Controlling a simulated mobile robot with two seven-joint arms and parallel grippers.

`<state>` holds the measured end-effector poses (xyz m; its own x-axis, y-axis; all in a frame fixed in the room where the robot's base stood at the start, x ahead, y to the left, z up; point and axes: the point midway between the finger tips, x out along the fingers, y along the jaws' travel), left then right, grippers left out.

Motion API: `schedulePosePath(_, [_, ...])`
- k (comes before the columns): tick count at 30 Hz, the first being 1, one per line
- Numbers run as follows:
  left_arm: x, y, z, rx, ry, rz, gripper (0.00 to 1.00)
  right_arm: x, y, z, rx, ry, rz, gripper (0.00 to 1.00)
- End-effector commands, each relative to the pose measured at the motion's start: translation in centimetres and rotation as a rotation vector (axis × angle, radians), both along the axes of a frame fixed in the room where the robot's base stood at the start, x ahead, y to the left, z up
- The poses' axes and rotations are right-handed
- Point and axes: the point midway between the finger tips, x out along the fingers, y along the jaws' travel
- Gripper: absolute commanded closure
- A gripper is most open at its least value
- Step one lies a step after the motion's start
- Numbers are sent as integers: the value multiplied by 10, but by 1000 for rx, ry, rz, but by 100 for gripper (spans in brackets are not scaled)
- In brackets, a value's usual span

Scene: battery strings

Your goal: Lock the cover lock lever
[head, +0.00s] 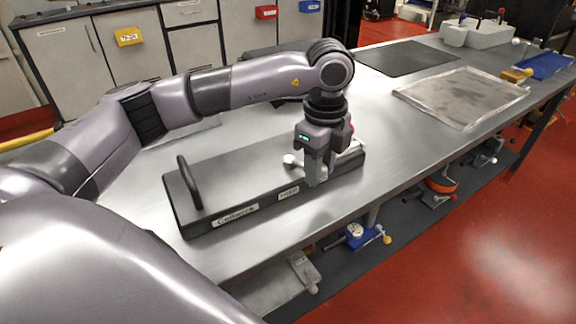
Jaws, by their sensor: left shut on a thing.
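A long dark box (235,190) with a black arched handle (187,183) at its left end lies on the metal bench. Its front face bears two pale labels. My left gripper (317,180) points down over the right part of the box, with its fingers low and close together. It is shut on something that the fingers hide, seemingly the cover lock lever. A small white round knob (290,160) shows just left of the fingers, and pale metal parts (349,156) show just right of them. The lever's angle cannot be made out. My right gripper is out of view.
The steel bench (260,250) is clear in front of the box. Farther right lie a framed grey tray (462,96) and a dark mat (407,58). A grey box (476,36) and a blue tray (545,66) stand at the far end. Tools lie on a shelf below.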

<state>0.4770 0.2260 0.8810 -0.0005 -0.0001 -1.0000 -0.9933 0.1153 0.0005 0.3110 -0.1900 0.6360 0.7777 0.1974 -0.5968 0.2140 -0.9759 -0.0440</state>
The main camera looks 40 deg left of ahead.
Motion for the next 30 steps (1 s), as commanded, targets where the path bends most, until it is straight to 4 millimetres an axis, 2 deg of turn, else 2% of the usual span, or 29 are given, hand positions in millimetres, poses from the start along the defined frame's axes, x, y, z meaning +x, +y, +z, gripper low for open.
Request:
schedulePosePath(11, [1, 0, 0, -1, -2, 14, 99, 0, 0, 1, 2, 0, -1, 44])
schedulePosePath(24, [16, -1, 1, -1, -2, 201, 99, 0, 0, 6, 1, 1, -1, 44])
schedulePosePath(30, [17, 0, 0, -1, -3, 226, 99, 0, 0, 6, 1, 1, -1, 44])
